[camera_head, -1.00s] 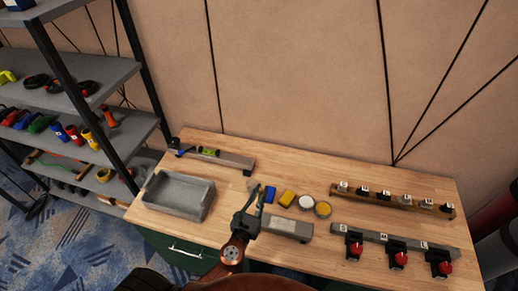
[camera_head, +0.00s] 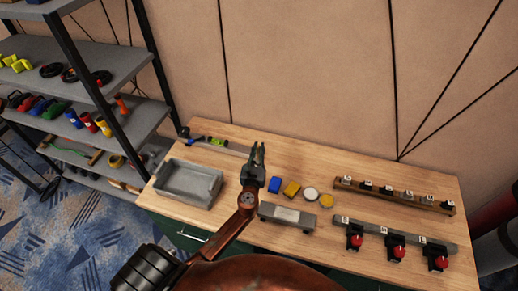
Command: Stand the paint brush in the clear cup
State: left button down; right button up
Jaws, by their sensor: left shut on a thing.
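My left gripper (camera_head: 259,155) is above the middle of the wooden table, pointing toward the wall. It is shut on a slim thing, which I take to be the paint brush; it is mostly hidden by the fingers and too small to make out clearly. I cannot make out the clear cup; the gripper and arm cover part of the table. My right gripper is not in view.
A grey tray (camera_head: 170,195) stands on the table's left. Labelled racks fill the right.

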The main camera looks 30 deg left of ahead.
aim_at(258, 165)
pick_arm(q)
jog(key=shift+f+b, duration=0.65)
jog(key=shift+f, duration=0.2)
notch_tip(258, 165, down, 2)
jog(key=shift+f+b, duration=0.2)
jog(key=shift+b, duration=1.05)
notch_tip(258, 165, down, 4)
jog(key=b, duration=0.3)
jog(key=shift+r, duration=0.1)
jog(key=shift+f+b, duration=1.15)
jog(key=shift+f, duration=0.15)
jog(key=c, duration=1.9)
grip_release()
